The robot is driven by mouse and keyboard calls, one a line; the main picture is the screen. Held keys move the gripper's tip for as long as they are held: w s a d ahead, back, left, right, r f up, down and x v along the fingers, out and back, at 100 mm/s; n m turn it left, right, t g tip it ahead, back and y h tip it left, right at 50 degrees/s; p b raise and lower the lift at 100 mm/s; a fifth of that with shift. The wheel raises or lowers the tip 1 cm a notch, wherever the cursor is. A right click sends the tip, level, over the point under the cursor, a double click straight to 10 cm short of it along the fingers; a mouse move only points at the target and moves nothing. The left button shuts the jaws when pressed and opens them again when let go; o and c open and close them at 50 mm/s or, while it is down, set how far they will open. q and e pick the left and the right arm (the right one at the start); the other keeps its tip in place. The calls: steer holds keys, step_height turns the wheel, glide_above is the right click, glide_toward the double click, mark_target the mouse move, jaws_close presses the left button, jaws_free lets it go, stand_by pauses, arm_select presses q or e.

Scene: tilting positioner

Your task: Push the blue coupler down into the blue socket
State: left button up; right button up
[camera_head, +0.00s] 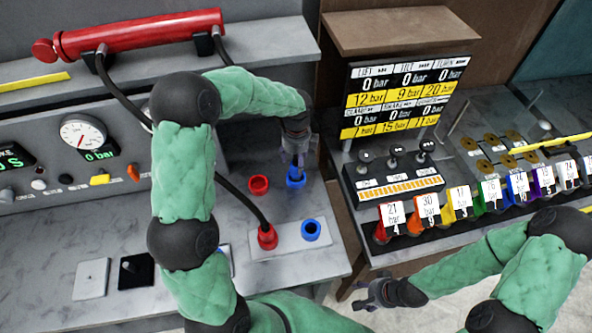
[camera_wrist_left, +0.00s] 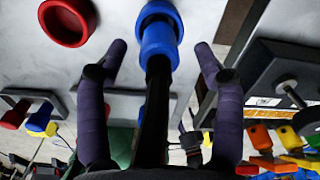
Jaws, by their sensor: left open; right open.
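The blue coupler (camera_wrist_left: 160,42) with its black hose shows between my left fingers in the left wrist view. It stands at the mouth of a blue socket (camera_wrist_left: 158,10); how deep it sits I cannot tell. In the head view the blue socket (camera_head: 296,181) is just below my left gripper (camera_head: 298,158), which mostly hides the coupler. My left gripper is open, its fingers (camera_wrist_left: 160,58) on either side of the coupler and apart from it. My right gripper (camera_head: 374,300) is open and empty at the lower right, away from the sockets.
A red socket (camera_head: 258,184) is left of the blue one. A pale plate (camera_head: 286,243) holds a red coupler (camera_head: 267,237) with a hose and an empty-looking blue ring (camera_head: 311,229). A valve stand (camera_head: 395,180) and tagged coloured handles (camera_head: 460,200) are at the right.

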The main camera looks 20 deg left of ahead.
mark_target(296, 167)
arm_select(q)
step_height(296, 167, down, 5)
steer(key=shift+a+r+b, duration=0.1)
steer(key=shift+b, duration=0.35)
jaws_close()
steer(key=shift+r, duration=0.1)
